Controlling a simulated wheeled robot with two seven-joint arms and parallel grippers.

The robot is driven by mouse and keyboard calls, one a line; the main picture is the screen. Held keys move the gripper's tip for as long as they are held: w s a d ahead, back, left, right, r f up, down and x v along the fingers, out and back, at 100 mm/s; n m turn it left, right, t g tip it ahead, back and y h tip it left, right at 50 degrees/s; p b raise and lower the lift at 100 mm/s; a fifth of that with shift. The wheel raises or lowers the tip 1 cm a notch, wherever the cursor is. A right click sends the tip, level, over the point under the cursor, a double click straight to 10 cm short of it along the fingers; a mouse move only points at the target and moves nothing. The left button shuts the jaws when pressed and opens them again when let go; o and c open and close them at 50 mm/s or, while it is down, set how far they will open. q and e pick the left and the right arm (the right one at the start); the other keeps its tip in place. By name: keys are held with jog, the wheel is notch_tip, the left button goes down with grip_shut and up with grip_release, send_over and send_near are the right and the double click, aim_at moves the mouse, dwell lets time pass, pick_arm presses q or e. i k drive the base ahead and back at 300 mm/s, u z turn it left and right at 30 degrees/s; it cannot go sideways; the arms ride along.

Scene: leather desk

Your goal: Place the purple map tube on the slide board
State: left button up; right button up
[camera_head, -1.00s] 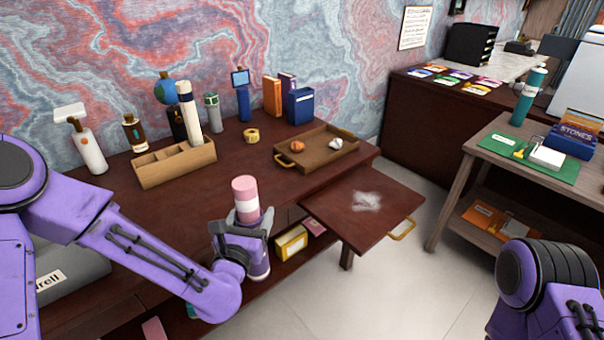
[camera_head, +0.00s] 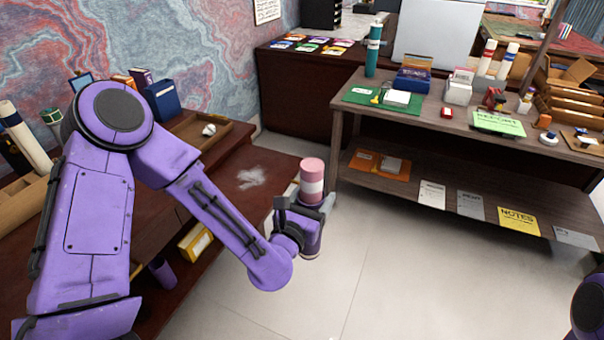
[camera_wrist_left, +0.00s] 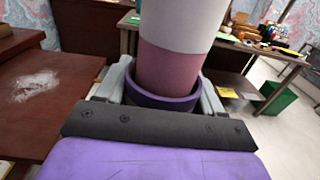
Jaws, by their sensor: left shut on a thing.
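The map tube (camera_head: 312,172) has a pink top, a white band and a purple lower part. My left gripper (camera_head: 305,212) is shut around its purple part and holds it upright, beside the right edge of the slide board in the head view. The tube (camera_wrist_left: 178,65) also fills the upper middle of the left wrist view. The slide board (camera_head: 275,166) is a dark red pull-out board with a white smudge, partly hidden by my left arm. It shows at the left of the wrist view (camera_wrist_left: 65,70). My right gripper is out of view.
A wooden tray (camera_head: 228,132) with a white object sits on the desk behind the board. A two-level shelf table (camera_head: 345,135) with a green mat (camera_head: 368,98), books and papers stands at the right. Open floor (camera_head: 400,270) lies between.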

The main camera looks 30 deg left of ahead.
aim_at(247, 176)
jog(key=z, duration=0.2)
jog(key=k, duration=0.35)
jog(key=u, duration=0.95)
jog(key=i, duration=0.2)
